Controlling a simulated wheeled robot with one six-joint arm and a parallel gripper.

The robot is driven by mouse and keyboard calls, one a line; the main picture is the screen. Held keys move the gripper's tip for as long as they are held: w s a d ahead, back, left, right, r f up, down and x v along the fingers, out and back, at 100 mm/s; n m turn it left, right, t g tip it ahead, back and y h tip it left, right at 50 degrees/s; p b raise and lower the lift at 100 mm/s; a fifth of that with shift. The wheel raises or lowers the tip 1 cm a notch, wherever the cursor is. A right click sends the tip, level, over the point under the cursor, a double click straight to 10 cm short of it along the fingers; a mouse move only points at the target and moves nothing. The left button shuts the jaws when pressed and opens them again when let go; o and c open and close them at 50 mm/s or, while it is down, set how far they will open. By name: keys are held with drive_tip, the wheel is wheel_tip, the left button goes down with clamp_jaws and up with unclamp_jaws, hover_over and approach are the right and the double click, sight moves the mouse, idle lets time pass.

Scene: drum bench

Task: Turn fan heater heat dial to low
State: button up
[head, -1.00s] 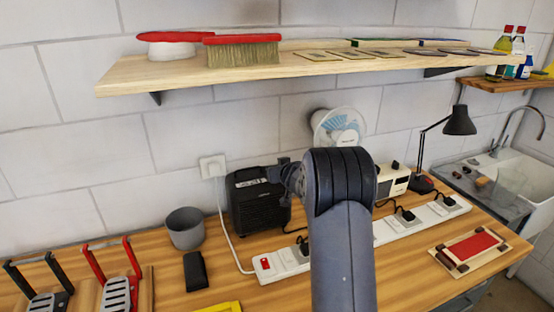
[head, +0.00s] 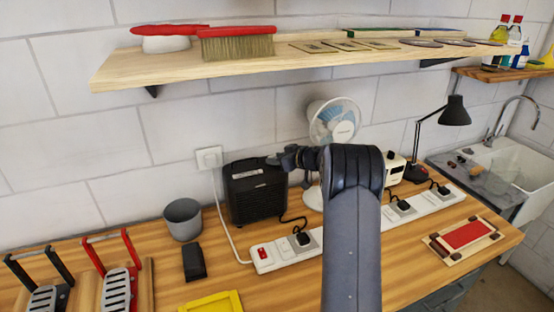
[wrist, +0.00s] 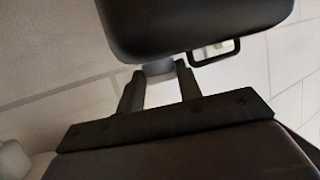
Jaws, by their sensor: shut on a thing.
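The fan heater (head: 257,197) is a black box on the wooden bench against the wall. My gripper (head: 272,160) is at the heater's upper right edge, with my arm coming from the right. In the wrist view the heater's dark rounded body (wrist: 200,22) fills the top. The two fingers of my gripper (wrist: 158,75) close around a small grey knob, the heat dial (wrist: 157,68), under the body's edge. Its pointer and markings cannot be seen.
A power strip (head: 360,228) with plugs and cables runs along the bench. A white desk fan (head: 333,122) stands behind my arm. A grey cup (head: 183,219) and a black case (head: 194,262) are left of the heater. A shelf (head: 130,72) hangs above.

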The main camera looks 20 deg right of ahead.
idle(0.4)
drive_tip(key=o, duration=1)
drive_tip(key=b+v, duration=0.2)
drive_tip(key=v, duration=0.9)
drive_tip(key=shift+w, duration=0.15)
drive_tip(key=p+x, duration=0.2)
drive_tip(key=x, duration=0.9)
